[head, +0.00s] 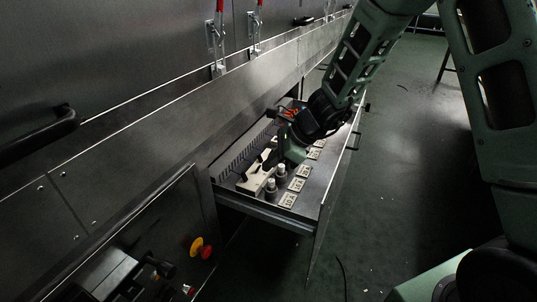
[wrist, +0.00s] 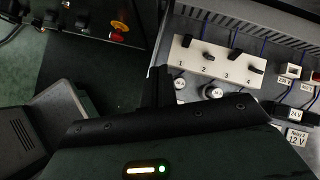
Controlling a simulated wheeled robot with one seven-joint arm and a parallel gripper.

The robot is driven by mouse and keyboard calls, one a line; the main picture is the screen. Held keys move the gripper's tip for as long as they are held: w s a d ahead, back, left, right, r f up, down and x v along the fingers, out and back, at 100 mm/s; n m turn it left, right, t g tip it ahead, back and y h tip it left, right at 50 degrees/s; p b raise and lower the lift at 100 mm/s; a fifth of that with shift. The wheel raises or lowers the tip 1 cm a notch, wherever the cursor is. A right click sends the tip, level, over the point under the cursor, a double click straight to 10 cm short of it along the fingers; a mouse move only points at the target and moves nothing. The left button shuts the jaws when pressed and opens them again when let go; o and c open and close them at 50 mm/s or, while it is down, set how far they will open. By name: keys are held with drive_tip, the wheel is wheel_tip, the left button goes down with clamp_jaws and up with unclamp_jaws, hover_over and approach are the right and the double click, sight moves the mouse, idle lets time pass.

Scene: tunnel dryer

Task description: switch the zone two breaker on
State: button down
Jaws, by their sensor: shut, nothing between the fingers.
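The breaker block is a pale strip (wrist: 218,72) in the wrist view, with dark levers over the numbers 1 to 4. The zone two breaker lever (wrist: 208,56) stands above the number 2. I cannot tell from its tilt whether it is on or off. In the head view the pale block (head: 252,183) lies in the open drawer, partly hidden by my gripper (head: 268,160). In the wrist view my gripper (wrist: 159,85) is shut and empty, with its dark fingers just left of the block's near end. I cannot tell whether they touch it.
The open drawer (head: 262,209) also holds round knobs (wrist: 212,91), labelled parts (wrist: 296,115) and a slotted wire duct (wrist: 250,15). A control panel with a red and yellow button (head: 201,247) is at the left. Green floor (head: 400,150) is free at the right.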

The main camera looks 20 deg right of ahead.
sight(258, 169)
drive_tip(key=w+d+f+m+t+h+p, duration=0.1)
drive_tip(key=w+d+m, duration=0.3)
drive_tip(key=d, duration=0.3)
drive_tip(key=shift+w+f+m+t, duration=0.2)
drive_tip(key=shift+w+m+t, duration=0.15)
drive_tip(key=shift+m, duration=0.35)
drive_tip(key=b+x, duration=0.2)
drive_tip(key=x, duration=0.6)
drive_tip(key=shift+f+b, duration=0.25)
drive_tip(key=shift+b, duration=0.1)
drive_tip(key=shift+x, duration=0.8)
drive_tip(key=shift+a+r+h+p, duration=0.1)
drive_tip(key=shift+r+h+p, duration=0.25)
drive_tip(key=shift+p, duration=0.7)
drive_tip(key=shift+w, duration=0.1)
